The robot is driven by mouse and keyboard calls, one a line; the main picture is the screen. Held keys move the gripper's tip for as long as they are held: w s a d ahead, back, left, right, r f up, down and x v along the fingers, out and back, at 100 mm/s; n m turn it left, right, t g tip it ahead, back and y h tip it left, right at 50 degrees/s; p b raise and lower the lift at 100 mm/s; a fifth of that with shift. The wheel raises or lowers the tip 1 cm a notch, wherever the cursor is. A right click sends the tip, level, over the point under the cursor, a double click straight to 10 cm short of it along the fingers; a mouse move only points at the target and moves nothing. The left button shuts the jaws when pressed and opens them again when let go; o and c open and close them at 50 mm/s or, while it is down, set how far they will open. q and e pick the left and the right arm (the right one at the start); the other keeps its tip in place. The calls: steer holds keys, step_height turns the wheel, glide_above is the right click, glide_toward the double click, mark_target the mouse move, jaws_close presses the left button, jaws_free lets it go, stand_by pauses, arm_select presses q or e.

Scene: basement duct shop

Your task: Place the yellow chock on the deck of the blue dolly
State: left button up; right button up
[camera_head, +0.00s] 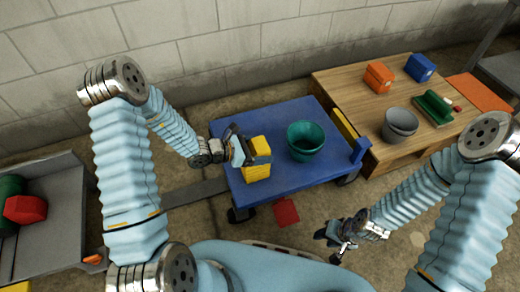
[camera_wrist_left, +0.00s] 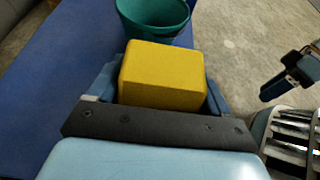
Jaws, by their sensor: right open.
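The yellow chock (camera_head: 257,172) is between the fingers of my left gripper (camera_head: 252,153), over the left front part of the blue dolly's deck (camera_head: 300,178). In the left wrist view the chock (camera_wrist_left: 163,78) fills the space between the two fingers (camera_wrist_left: 160,92), which press close to its sides. I cannot tell whether its underside touches the deck. My right gripper (camera_head: 335,238) is open and empty, above the floor in front of the dolly's right side.
A red piece (camera_head: 286,212) lies on the floor before the dolly. A grey cart (camera_head: 60,230) with a red block stands left. The deck's back is clear.

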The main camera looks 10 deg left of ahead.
arm_select(q)
steer(key=o, duration=0.3)
steer(key=shift+o, duration=0.2)
steer(key=shift+r+p, duration=0.25)
steer(key=shift+p, duration=0.05)
steer(key=p+v, duration=0.1)
steer(key=v, duration=1)
steer(key=s+d+f+m+g+y, duration=0.3)
steer(key=s+f+m+g, duration=0.2)
steer(key=s+f+m, duration=0.25)
steer(key=s+d+f+m+g+y, duration=0.2)
steer(key=s+f+m+g+y, duration=0.3)
steer(key=s+m, duration=0.35)
steer(key=d+m+t, duration=0.1)
steer(key=m, duration=0.1)
steer(key=w+d+f+m+t, duration=0.1)
steer(key=m, duration=0.1)
steer(key=w+d+f+m+t, duration=0.1)
steer(key=d+m, duration=0.1)
steer(key=shift+f+m+h, duration=0.1)
steer(key=shift+m+h, duration=0.2)
steer(key=shift+m, duration=0.1)
